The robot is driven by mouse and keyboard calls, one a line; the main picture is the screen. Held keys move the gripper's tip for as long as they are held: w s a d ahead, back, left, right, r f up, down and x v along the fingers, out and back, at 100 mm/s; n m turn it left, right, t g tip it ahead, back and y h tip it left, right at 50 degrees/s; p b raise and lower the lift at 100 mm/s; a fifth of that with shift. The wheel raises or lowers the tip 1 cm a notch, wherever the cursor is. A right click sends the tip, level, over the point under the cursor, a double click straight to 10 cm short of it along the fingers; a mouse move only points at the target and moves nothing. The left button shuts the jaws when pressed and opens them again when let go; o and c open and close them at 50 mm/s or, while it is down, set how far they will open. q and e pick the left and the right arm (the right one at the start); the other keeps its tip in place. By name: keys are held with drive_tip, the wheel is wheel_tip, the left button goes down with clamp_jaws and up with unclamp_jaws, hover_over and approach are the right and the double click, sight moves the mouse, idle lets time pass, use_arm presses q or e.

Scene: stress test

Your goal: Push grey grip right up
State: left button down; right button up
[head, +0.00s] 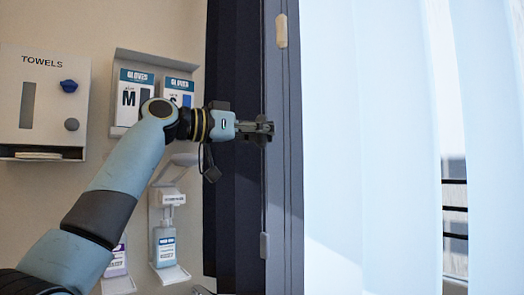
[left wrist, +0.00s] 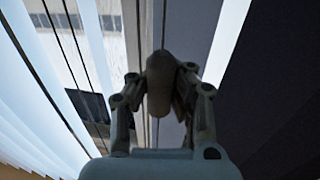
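My left gripper (head: 264,129) is at the dark grey upright window frame (head: 283,185), about mid-height in the head view. In the left wrist view its two fingers (left wrist: 162,92) stand either side of a rounded grey-brown grip (left wrist: 161,72). I cannot tell whether they press on it. In the head view any grip at the fingers is hidden by the gripper. A small grey grip (head: 264,246) sits lower on the frame, below the gripper and apart from it. A beige grip (head: 281,31) sits near the frame's top. My right gripper is not in view.
A dark curtain (head: 232,210) hangs left of the frame and pale blinds (head: 335,150) hang to the right. On the left wall are a towel dispenser (head: 45,100), glove boxes (head: 137,95) and a sanitizer bottle (head: 165,245), close to my left arm.

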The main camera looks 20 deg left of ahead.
sight(265, 117)
use_arm(q)
wheel_tip(265, 117, up, 7)
drive_tip(key=shift+a+f+p, duration=0.1)
drive_tip(key=shift+p, duration=0.95)
wheel_tip(265, 117, up, 8)
drive_tip(key=p, duration=0.3)
drive_tip(key=shift+r+p, duration=0.25)
drive_tip(key=shift+p, duration=0.15)
drive_tip(key=c, duration=1.9)
unclamp_jaws()
drive_tip(key=shift+s, duration=0.1)
drive_tip(key=shift+o, duration=1.4)
drive_tip(key=shift+s+a+r, duration=0.1)
drive_tip(key=shift+s+a, duration=0.1)
drive_tip(key=shift+a, duration=0.1)
drive_tip(key=shift+o, duration=1.1)
drive_tip(key=shift+s+a, duration=0.25)
drive_tip(key=shift+a, duration=0.05)
drive_tip(key=shift+o, duration=1.1)
drive_tip(key=shift+a, duration=0.1)
drive_tip(key=shift+o, duration=0.4)
drive_tip(key=shift+w+d, duration=0.2)
drive_tip(key=shift+d, duration=0.15)
drive_tip(key=v, duration=1.1)
drive_tip(key=shift+s+a, duration=0.3)
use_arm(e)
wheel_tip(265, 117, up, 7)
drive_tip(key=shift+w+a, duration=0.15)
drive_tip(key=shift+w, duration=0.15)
